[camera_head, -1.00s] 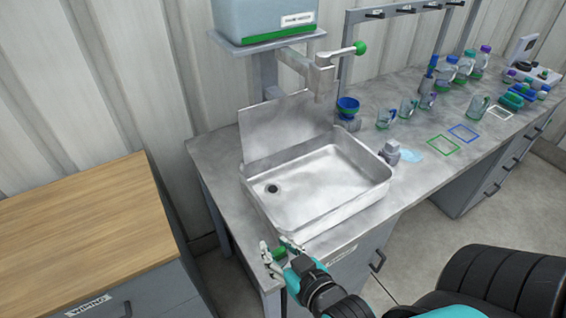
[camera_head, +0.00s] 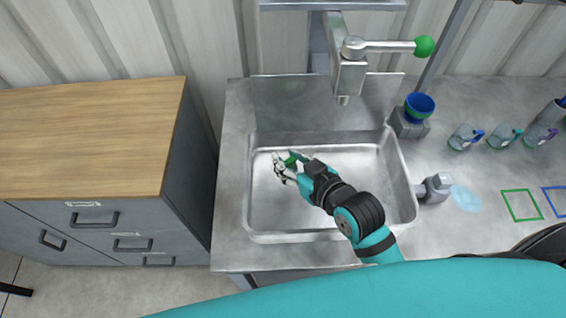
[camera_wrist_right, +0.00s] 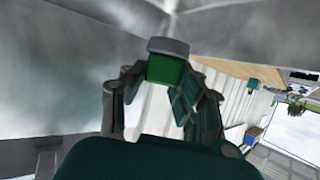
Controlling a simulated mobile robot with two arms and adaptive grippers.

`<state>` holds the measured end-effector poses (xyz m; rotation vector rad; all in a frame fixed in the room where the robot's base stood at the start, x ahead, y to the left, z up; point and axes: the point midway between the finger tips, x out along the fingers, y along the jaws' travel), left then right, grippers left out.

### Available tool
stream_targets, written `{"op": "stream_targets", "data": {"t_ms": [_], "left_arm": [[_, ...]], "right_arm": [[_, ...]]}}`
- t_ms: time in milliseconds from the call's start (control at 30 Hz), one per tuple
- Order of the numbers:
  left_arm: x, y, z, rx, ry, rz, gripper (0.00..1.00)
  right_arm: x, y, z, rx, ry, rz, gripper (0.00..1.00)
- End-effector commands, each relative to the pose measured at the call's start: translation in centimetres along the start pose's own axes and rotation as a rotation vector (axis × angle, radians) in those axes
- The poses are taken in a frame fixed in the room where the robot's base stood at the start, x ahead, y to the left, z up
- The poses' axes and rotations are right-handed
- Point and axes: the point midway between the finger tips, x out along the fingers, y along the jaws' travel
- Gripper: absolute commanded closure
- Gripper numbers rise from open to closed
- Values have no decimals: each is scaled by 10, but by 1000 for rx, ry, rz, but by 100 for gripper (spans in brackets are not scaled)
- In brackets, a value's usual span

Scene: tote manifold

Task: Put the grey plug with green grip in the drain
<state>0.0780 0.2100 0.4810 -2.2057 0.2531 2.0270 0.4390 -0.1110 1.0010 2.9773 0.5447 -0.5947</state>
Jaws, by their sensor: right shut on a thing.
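My right gripper (camera_head: 289,166) is over the left part of the metal sink basin (camera_head: 345,215) in the head view. It is shut on the plug with the green grip (camera_head: 291,161). In the right wrist view the green grip (camera_wrist_right: 168,70) sits between the fingers (camera_wrist_right: 165,90), and the grey plug body (camera_wrist_right: 168,46) sticks out beyond the fingertips. The drain hole is not visible in the head view now; my gripper and arm cover that part of the basin. I cannot tell whether the plug touches the basin floor. My left gripper is not in view.
A faucet (camera_head: 347,70) with a green-knobbed lever hangs over the back of the sink. A wooden-topped cabinet (camera_head: 80,130) is at the left.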

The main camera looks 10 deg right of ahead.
Motion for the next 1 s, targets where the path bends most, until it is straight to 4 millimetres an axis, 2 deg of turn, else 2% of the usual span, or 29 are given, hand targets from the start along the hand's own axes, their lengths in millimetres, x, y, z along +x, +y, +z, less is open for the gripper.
{"op": "stream_targets", "data": {"t_ms": [33,200,367,733,867,1000], "left_arm": [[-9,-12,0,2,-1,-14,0],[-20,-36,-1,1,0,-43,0],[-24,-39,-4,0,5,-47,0],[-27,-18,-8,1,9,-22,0],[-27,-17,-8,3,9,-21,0],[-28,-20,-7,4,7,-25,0]], "right_arm": [[11,0,-12,-34,0,-47,93],[39,4,-26,-71,-6,-165,93],[51,12,-30,-77,-7,-208,93],[73,15,19,-75,-5,-215,93],[78,15,31,-75,-6,-215,93],[86,15,52,-76,-6,-215,93]]}}
